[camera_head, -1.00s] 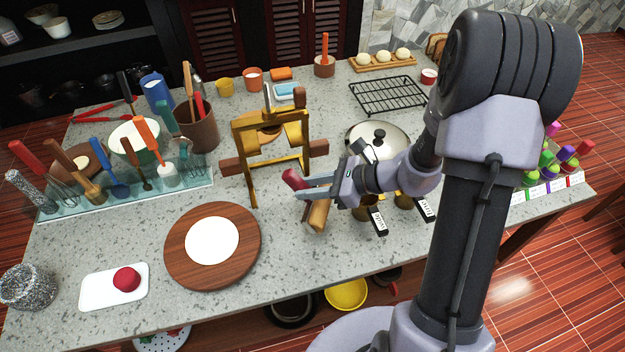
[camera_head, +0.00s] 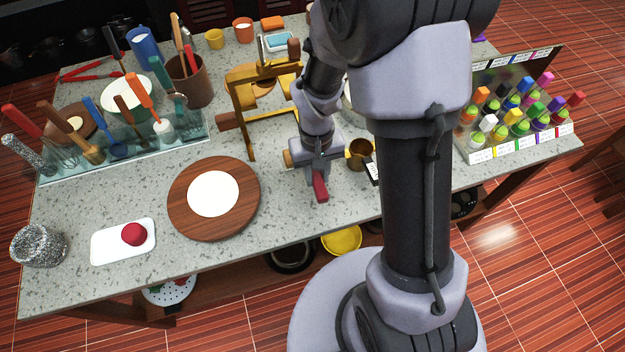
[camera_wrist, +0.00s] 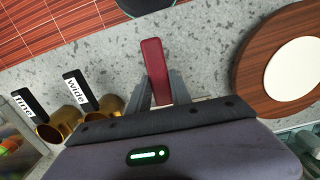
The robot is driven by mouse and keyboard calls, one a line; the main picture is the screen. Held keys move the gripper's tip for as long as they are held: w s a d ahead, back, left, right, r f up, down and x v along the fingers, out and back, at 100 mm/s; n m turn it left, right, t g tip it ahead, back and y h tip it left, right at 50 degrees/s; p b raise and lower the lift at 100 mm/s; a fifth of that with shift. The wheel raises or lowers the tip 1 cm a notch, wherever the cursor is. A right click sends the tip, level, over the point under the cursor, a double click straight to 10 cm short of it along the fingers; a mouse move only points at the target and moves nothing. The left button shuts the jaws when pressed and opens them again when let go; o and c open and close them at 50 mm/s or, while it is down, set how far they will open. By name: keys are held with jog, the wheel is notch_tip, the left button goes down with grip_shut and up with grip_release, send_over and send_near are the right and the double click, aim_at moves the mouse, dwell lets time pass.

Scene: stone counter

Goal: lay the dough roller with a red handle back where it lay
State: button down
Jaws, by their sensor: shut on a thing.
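The dough roller's red handle (camera_head: 320,187) sticks out from under my gripper (camera_head: 317,172) toward the counter's front edge. A bit of pale wood shows at the gripper's left side; the rest of the roller is hidden. In the wrist view the red handle (camera_wrist: 155,62) lies between the fingers of my gripper (camera_wrist: 162,88), which is shut on the roller. I cannot tell whether the roller touches the counter. It is right of the round wooden board (camera_head: 180,215) and left of the brass cups.
A white round of dough (camera_head: 213,194) lies on the board. A yellow-brown wooden stand (camera_head: 240,100) is behind my gripper. Brass cups with black labelled handles, "fine" (camera_wrist: 48,130) and "wide" (camera_wrist: 100,100), are close by. The counter between board and gripper is bare.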

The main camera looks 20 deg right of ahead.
jog(key=shift+w, duration=0.2)
jog(key=shift+f, duration=0.2)
notch_tip(320, 180, down, 5)
jog(key=b, duration=0.4)
jog(key=shift+f+b, duration=0.15)
jog(key=shift+b, duration=0.25)
jog(key=shift+f+b, duration=0.5)
jog(key=shift+f, duration=0.1)
jog(key=c, duration=1.1)
grip_release()
jog(key=r+p, duration=0.2)
jog(key=r, duration=0.3)
jog(key=r+p, duration=0.2)
jog(key=r, duration=0.4)
jog(key=r+p, duration=0.3)
jog(key=r, duration=0.3)
jog(key=shift+w+r, duration=0.25)
jog(key=shift+w, duration=0.1)
jog(key=s+a+r+m+t+b, duration=0.1)
jog(key=s+r+t, duration=0.1)
jog(key=s+r, duration=0.2)
jog(key=s+a+r+m+t+y+b, duration=0.1)
jog(key=s+r+t, duration=0.1)
jog(key=s, duration=0.3)
jog(key=s+a+r+m+t+y+b, duration=0.1)
jog(key=s+a+r+m+t+b, duration=0.1)
jog(key=s+r, duration=0.2)
jog(key=shift+s+r, duration=0.15)
jog(key=shift+r, duration=0.7)
